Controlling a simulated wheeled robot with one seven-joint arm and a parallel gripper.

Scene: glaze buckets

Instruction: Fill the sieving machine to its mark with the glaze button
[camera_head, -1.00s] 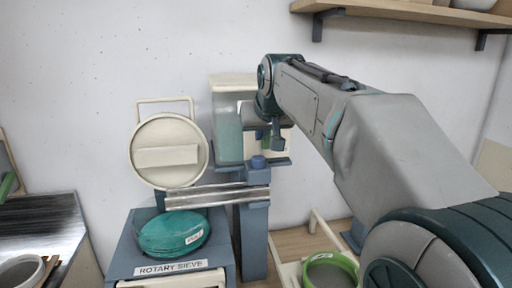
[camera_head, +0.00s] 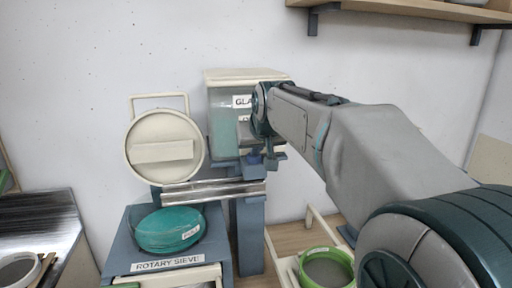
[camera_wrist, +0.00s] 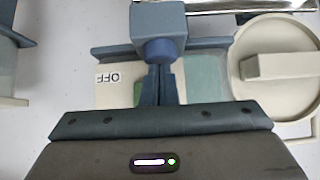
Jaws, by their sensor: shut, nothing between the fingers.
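The rotary sieve (camera_head: 125,255) is the blue-grey machine at lower left, with its round cream lid (camera_head: 163,172) raised. Its round basin (camera_head: 168,229) looks teal inside; a small label there is too small to read. The glaze tank (camera_head: 222,120) stands behind, with teal inside. A blue button (camera_wrist: 160,50) sits on the grey-blue block below the tank. My gripper (camera_wrist: 158,72) is shut and empty, its fingertips right at the button in the wrist view; I cannot tell whether they touch. In the head view my gripper (camera_head: 268,158) is partly hidden by my arm.
A metal chute (camera_head: 210,193) runs from the block to above the basin. A green-rimmed sieve (camera_head: 327,268) lies in a cream frame at lower right. An upside-down OFF label (camera_wrist: 108,78) shows in the wrist view. A shelf (camera_head: 420,8) hangs at upper right.

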